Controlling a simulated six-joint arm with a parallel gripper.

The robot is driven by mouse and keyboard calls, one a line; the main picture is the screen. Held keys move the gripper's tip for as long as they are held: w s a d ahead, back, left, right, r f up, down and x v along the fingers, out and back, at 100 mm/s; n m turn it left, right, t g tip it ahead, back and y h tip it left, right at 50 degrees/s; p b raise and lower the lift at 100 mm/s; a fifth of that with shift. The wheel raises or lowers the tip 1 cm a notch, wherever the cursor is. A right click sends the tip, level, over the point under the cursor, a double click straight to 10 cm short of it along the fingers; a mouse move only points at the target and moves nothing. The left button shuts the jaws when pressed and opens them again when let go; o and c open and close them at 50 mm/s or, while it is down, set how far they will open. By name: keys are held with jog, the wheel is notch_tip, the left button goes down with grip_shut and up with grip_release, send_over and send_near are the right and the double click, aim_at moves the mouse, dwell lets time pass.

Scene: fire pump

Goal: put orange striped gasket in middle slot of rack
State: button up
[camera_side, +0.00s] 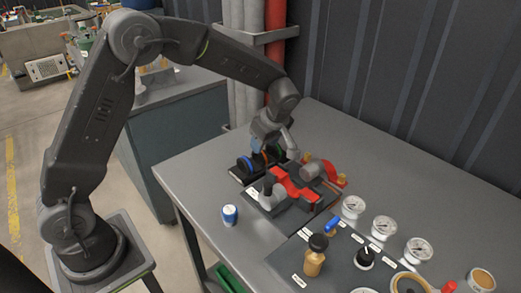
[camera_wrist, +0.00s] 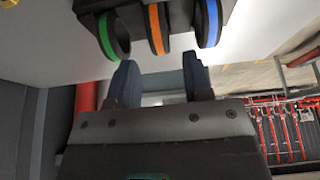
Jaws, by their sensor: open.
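The orange striped gasket (camera_wrist: 157,28) stands upright on the dark rack (camera_wrist: 180,7), in the middle position between a green striped gasket (camera_wrist: 107,38) and a blue striped gasket (camera_wrist: 209,24). In the side view the rack (camera_side: 239,175) sits at the back left of the table, partly hidden by my wrist. My gripper (camera_wrist: 160,80) is open and empty. Its two fingers point toward the orange gasket, one on each side of its line, with a small gap between fingertips and gasket in the wrist view. The gasket's far side is hidden.
A pump assembly with red parts (camera_side: 299,188) stands close to the right of the rack. A panel with gauges (camera_side: 384,227), a knob and valves fills the front right. The back right tabletop is clear.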

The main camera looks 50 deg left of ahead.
jog(key=v, duration=0.7)
jog(key=s+r+m+t+h, duration=0.2)
jog(key=s+r+m, duration=0.65)
jog(key=s, duration=0.45)
jog(key=s+d+f+m+t+h, duration=0.1)
jog(key=s+d+m+t+h, duration=0.1)
jog(key=s+m, duration=0.7)
jog(key=s+t, duration=0.1)
jog(key=s, duration=0.3)
jog(key=shift+t, duration=0.3)
jog(key=shift+m, duration=0.25)
